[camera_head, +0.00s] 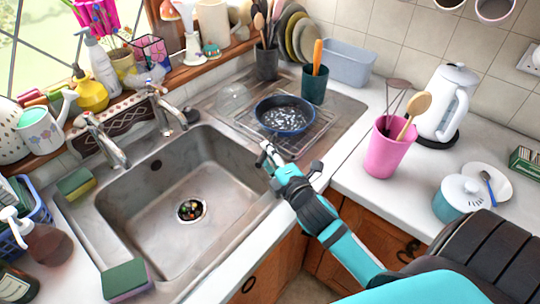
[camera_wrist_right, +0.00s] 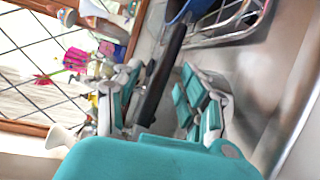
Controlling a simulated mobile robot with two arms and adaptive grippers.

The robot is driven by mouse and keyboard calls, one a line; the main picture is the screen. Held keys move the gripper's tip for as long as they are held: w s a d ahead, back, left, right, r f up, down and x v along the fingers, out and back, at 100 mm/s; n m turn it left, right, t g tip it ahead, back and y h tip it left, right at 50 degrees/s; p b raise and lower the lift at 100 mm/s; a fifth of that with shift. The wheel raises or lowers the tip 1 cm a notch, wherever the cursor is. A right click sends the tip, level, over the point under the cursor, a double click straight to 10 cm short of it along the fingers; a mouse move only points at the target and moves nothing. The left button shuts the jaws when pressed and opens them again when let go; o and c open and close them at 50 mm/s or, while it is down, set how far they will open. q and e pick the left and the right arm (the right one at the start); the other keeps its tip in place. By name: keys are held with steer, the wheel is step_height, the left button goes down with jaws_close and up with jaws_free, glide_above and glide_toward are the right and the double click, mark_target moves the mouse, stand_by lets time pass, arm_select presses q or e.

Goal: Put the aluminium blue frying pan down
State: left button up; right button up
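The blue frying pan (camera_head: 285,115), dark inside, sits level over the wire drying rack (camera_head: 318,133) on the metal drainboard, seemingly resting on it. In the right wrist view only its blue edge (camera_wrist_right: 190,8) shows at the top. Its black handle (camera_wrist_right: 163,70) runs down between the fingers of my right gripper (camera_wrist_right: 165,85). The fingers stand apart on either side of the handle, with gaps visible. In the head view my right gripper (camera_head: 288,162) is at the near side of the pan, with its fingers spread. My left gripper is not in view.
The sink basin (camera_head: 190,200) is left of the gripper. A dark green utensil pot (camera_head: 314,84) stands close behind the pan. A pink utensil cup (camera_head: 387,150) and white kettle (camera_head: 446,105) stand on the right counter.

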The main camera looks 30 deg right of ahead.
steer(key=s, duration=0.3)
steer(key=s+b, duration=0.1)
steer(key=s, duration=0.3)
steer(key=s+r+b, duration=0.1)
steer(key=s, duration=0.2)
steer(key=shift+s+a+r, duration=0.1)
steer(key=shift+s+a, duration=0.1)
steer(key=shift+a, duration=0.2)
steer(key=shift+s+r, duration=0.25)
steer(key=shift+s, duration=0.5)
stand_by(0.5)
